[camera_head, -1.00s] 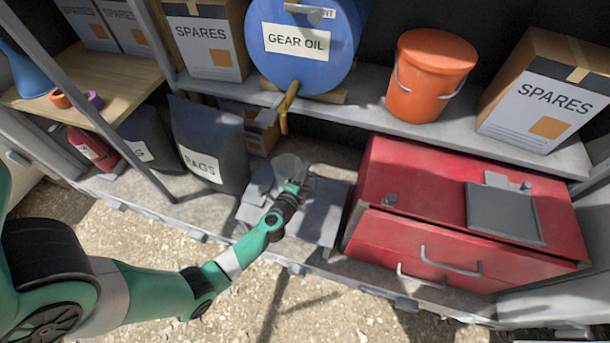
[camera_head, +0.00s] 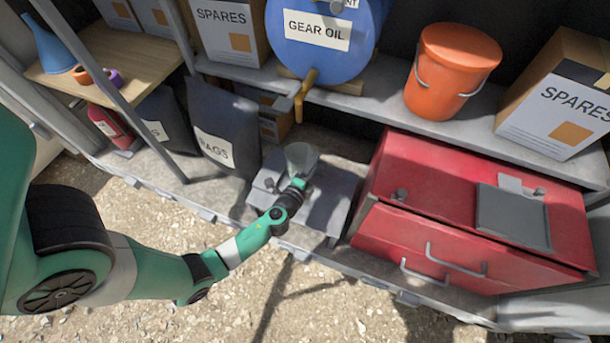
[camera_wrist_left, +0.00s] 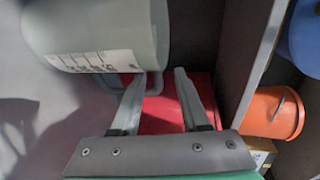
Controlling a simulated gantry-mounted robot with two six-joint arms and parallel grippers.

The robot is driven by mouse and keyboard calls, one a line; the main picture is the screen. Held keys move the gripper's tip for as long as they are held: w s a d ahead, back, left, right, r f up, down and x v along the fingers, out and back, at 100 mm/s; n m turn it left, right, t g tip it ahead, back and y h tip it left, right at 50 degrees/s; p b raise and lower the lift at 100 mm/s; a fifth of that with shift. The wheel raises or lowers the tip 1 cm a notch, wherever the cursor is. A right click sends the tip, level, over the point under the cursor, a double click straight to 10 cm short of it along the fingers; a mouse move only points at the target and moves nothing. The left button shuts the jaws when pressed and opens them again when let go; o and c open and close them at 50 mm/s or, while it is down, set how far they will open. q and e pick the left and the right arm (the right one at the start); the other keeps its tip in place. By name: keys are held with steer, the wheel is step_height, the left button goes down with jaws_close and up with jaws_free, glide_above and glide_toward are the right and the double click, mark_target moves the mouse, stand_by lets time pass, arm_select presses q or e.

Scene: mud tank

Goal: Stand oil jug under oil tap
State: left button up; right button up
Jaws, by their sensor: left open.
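The oil jug (camera_head: 301,158) is a pale grey vessel standing on a low grey step, a little below the oil tap. In the left wrist view, the jug (camera_wrist_left: 95,30) fills the upper left, with its label and grey handle (camera_wrist_left: 155,85) visible. The tap (camera_head: 304,92) is yellow-brown and hangs from the front of the blue gear oil drum (camera_head: 325,45). My left gripper (camera_head: 297,184) is at the near side of the jug. Its fingers (camera_wrist_left: 167,72) are open close to the handle; whether they straddle it I cannot tell. My right gripper is not in view.
The grey step (camera_head: 325,205) has bare surface right of the jug. A red drawer cabinet (camera_head: 420,165) stands to its right, and a dark rags bag (camera_head: 230,115) to its left. An orange bucket (camera_head: 453,65) and spares boxes are on the shelf (camera_head: 385,115) above.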

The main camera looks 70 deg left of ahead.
arm_select(q)
steer(key=v, duration=0.9)
steer(key=shift+p, duration=0.45)
steer(key=shift+d, duration=0.1)
steer(key=w+d+r+n+t, duration=0.1)
steer(key=w+r+n+t, duration=0.15)
steer(key=w+r, duration=0.45)
steer(key=w+d+r+n+t, duration=0.1)
steer(key=w+r+n, duration=0.2)
steer(key=r, duration=0.7)
steer(key=w+d+r+n+t, duration=0.1)
steer(key=w+r+n, duration=0.3)
steer(key=r, duration=0.5)
steer(key=w+d+r+n+t+h, duration=0.1)
steer(key=w+d+r+t, duration=0.15)
steer(key=r, duration=0.65)
steer(key=w+d+r+n+t+h, duration=0.15)
steer(key=d+r, duration=0.25)
steer(key=r, duration=0.4)
steer(key=s+d+r+m+t+h, duration=0.1)
steer(key=s+d+r+t+h, duration=0.2)
steer(key=r, duration=0.7)
steer(key=s+d+r+m+t+h, duration=0.2)
steer(key=s+d+r+t+h, duration=0.2)
steer(key=s+d+r+h, duration=0.3)
step_height(320, 180, up, 4)
steer(key=shift+s+f, duration=0.1)
steer(key=shift+s, duration=0.3)
